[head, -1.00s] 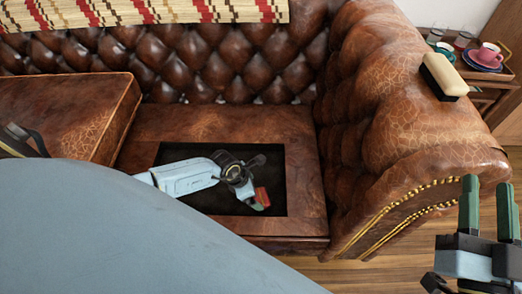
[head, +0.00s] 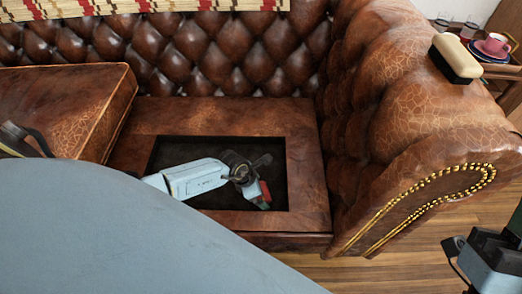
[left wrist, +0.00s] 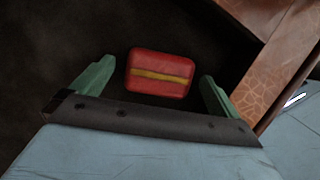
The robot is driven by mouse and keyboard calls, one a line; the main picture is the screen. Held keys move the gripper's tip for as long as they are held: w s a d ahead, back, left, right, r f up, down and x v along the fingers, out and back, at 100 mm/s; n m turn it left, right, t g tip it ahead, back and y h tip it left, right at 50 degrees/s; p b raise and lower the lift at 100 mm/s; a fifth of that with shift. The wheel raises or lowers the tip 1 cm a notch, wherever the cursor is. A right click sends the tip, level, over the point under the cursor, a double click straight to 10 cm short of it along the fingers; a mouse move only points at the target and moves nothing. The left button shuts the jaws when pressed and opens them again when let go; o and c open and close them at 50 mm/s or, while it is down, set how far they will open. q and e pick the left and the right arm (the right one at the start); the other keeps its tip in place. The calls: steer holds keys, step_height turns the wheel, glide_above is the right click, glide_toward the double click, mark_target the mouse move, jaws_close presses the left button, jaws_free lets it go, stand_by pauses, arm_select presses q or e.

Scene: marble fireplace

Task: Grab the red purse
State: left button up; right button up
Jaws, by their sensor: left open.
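The red purse (left wrist: 160,62), small with a yellow band across it, lies in the dark recess of the sofa seat. In the left wrist view it sits between the two green fingers of my left gripper (left wrist: 158,80), with gaps on both sides. In the head view, my left gripper (head: 258,190) reaches down into the recess, and a small red part of the purse (head: 265,190) shows beside its fingers. My left gripper is open.
The brown leather sofa's recess (head: 215,144) has a raised rim around it. A loose cushion (head: 65,105) lies to the left and the tufted armrest (head: 400,110) rises to the right.

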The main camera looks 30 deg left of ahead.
arm_select(q)
steer(key=shift+c, duration=0.3)
steer(key=c, duration=1)
steer(key=shift+r, duration=0.1)
